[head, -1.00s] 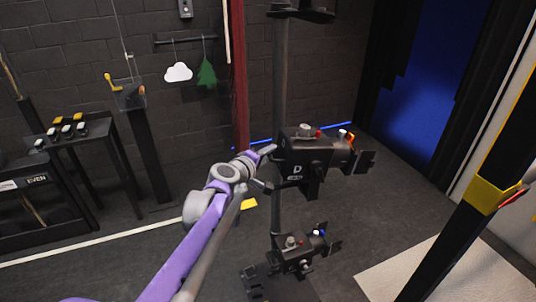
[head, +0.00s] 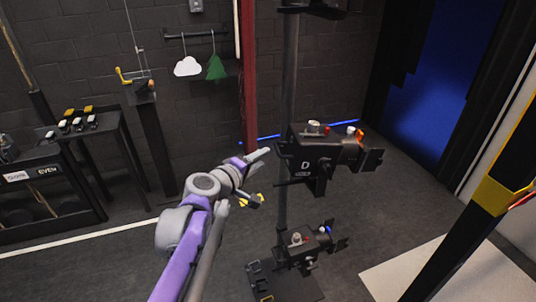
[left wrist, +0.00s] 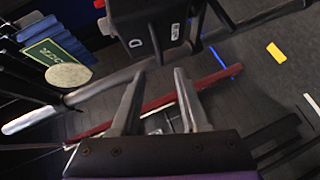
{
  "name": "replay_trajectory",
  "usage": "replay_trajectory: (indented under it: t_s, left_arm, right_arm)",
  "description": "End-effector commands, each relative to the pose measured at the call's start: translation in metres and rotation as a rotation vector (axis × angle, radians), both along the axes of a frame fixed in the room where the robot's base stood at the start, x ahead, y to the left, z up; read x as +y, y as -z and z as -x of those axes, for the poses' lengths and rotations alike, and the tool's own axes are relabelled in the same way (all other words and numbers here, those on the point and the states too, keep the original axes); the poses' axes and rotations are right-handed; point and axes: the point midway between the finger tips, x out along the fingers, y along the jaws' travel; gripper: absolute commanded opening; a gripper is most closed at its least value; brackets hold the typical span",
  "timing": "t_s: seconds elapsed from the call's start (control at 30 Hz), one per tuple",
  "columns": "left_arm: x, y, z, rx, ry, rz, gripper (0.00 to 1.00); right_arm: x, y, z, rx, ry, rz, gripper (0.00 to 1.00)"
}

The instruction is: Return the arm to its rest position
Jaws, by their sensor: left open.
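My left arm, purple and grey, comes in from the bottom of the head view. Its left gripper (head: 261,176) is open and empty, just left of a black box marked D (head: 318,158) on an upright pole. The box has small red, white and orange knobs on top. A gap shows between the fingers and the box. In the left wrist view the open fingers of the left gripper (left wrist: 160,75) point toward the pole, with the box marked D (left wrist: 145,25) above them. My right gripper is not in view.
The black pole (head: 288,95) carries a second, lower box (head: 303,246) with knobs. A black table (head: 85,135) with several switches and a crank post (head: 150,130) stand at the left. A yellow-banded black post (head: 490,195) is at the right. Open floor lies left of my arm.

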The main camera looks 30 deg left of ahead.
Motion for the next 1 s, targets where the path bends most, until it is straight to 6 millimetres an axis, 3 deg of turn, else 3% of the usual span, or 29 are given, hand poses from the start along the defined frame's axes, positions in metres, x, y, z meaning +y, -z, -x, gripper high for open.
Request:
replay_trajectory:
  t_s: [0.2, 0.73, 0.87, 1.0]
  left_arm:
    - [0.000, -0.003, 0.013, 0.000, -0.001, 0.000, 0.45]
    - [-0.002, -0.002, 0.014, 0.004, 0.005, -0.005, 0.45]
    - [-0.032, 0.013, 0.023, 0.056, 0.083, -0.073, 0.45]
    - [-0.097, 0.059, 0.059, 0.202, 0.284, -0.275, 0.45]
  right_arm:
    - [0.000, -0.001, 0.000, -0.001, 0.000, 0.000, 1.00]
    - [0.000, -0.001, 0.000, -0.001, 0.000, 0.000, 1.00]
    - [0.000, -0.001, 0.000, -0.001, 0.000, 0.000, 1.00]
    - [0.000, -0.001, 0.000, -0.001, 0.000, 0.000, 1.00]
